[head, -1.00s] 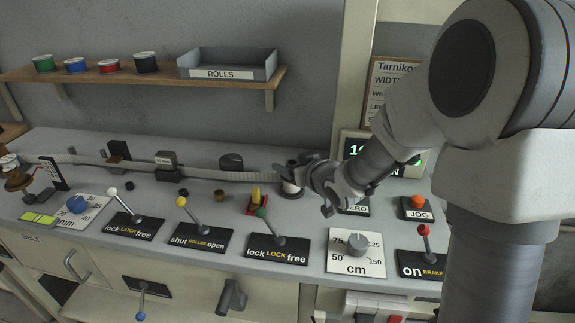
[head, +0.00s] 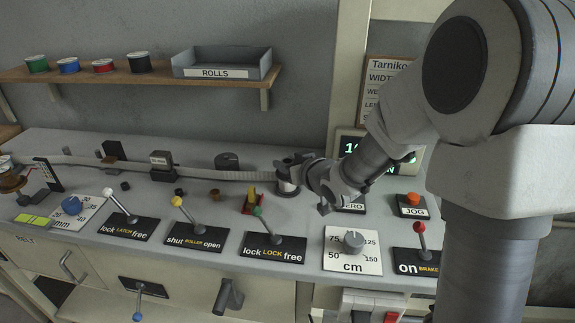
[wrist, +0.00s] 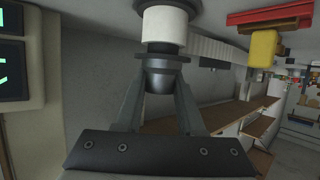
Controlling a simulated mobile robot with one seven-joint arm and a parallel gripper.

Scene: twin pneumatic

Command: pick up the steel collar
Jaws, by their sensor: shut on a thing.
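The steel collar (wrist: 163,77) is a dark grey, round, flanged piece in the wrist view. It sits against the end of a white roll (wrist: 164,27), in line with it. My gripper (wrist: 162,90) is shut on the collar, with one finger on each side. In the head view my gripper (head: 292,163) is at the top of the white roll (head: 287,185), which stands upright on the bench at the end of the belt. There the fingers mostly hide the collar.
A grey belt (head: 215,173) runs left along the bench. A red and yellow piece (head: 252,200) stands just left of the roll. Several levers and a cm dial (head: 353,241) line the front. A display (head: 352,146) stands behind my arm.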

